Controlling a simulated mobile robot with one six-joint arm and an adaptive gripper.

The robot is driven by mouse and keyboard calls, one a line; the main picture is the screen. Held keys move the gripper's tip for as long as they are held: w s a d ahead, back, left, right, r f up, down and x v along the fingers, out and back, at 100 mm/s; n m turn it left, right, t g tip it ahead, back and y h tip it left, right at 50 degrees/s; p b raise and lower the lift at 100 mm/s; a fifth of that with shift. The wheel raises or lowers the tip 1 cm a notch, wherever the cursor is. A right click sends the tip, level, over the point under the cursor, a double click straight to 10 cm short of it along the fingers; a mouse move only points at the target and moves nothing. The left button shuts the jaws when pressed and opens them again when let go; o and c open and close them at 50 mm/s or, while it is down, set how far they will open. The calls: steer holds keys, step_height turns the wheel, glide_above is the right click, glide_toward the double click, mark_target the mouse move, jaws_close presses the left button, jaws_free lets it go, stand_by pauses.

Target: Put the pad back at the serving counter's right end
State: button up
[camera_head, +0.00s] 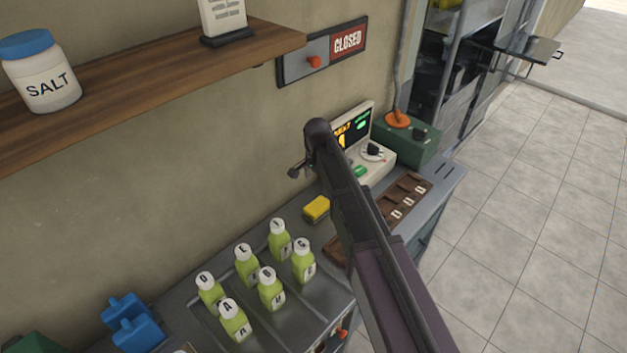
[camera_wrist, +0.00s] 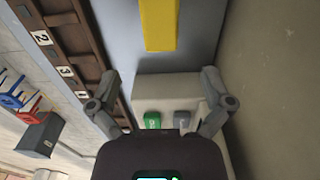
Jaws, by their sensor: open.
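The pad, a small yellow block (camera_head: 316,209), lies on the grey counter (camera_head: 318,297) between the green bottles and the console with a screen. Its yellow surface also shows at the top of the wrist view (camera_wrist: 159,25). My gripper (camera_head: 297,170) is above the counter near the wall, higher than the pad and apart from it. In the wrist view my gripper (camera_wrist: 160,76) has its two fingers spread with nothing between them. The arm hides part of the counter and console.
Several lettered green bottles (camera_head: 270,290) stand left of the pad. A console (camera_head: 376,160), a green box (camera_head: 410,140) and a brown numbered tray (camera_head: 412,188) occupy the counter's right part. A wooden shelf (camera_head: 150,80) juts from the wall, upper left.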

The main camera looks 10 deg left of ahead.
steer(key=s+d+n, duration=0.2)
steer(key=s+d, duration=0.3)
steer(key=d, duration=0.6)
steer(key=s+d+n, duration=0.2)
steer(key=s+d, duration=0.3)
steer(key=d, duration=0.6)
steer(key=s+d+n, duration=0.2)
steer(key=s+d, duration=0.4)
steer(key=d, duration=0.5)
steer(key=shift+d, duration=0.35)
steer(key=shift+w, duration=0.15)
steer(key=w+a+m, duration=0.2)
steer(key=w+a, duration=0.3)
steer(key=a, duration=0.6)
steer(key=w+a+r+m+p, duration=0.1)
steer(key=w+a, duration=0.4)
steer(key=a, duration=0.6)
steer(key=w+a+r+m+p, duration=0.1)
steer(key=w+a+m, duration=0.2)
steer(key=a, duration=0.9)
steer(key=w, duration=0.3)
steer(key=shift+w+f, duration=0.1)
